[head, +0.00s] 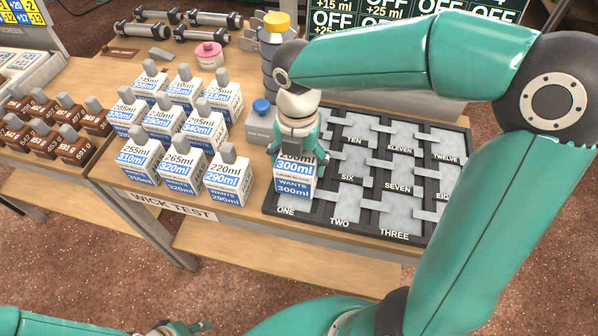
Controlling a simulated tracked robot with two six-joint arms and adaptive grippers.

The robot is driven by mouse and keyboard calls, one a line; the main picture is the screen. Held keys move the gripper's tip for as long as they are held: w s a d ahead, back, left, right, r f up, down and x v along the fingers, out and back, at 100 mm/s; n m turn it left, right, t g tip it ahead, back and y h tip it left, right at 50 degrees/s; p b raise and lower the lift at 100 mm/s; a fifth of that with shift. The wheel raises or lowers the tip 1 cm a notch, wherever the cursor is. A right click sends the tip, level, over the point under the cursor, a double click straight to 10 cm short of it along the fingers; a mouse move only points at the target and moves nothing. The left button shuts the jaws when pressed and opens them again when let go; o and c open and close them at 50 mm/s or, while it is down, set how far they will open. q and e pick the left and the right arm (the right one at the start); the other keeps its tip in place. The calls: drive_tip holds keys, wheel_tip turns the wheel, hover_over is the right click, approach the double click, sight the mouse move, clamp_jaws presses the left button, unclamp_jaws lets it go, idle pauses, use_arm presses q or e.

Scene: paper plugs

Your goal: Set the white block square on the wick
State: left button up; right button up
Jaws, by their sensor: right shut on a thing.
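My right gripper (299,150) points down and is shut on a white block (294,178) with a blue band, labelled 300ml. The block is upright over the near-left part of the dark tray (268,209), by the cell marked ONE. I cannot tell if its base touches the tray or hangs just above it. The wick (340,208) shows as pale grey pads joined by strips in the tray's marked cells; the part under the block is hidden. Part of my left gripper (185,328) shows at the bottom edge, and its jaws are unclear.
Several similar white blocks (183,170) with grey tops stand in rows left of the tray. A small grey box with a blue knob (261,106) and a yellow-capped stack (274,28) stand behind. Brown blocks (75,146) sit on the left table. The other visible tray cells are empty.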

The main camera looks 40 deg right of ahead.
sight(298, 171)
drive_tip(key=shift+f, duration=2)
drive_tip(key=shift+f, duration=0.15)
drive_tip(key=o, duration=1.4)
drive_tip(key=shift+r, duration=0.65)
wheel_tip(298, 171, up, 11)
drive_tip(key=shift+p, duration=0.4)
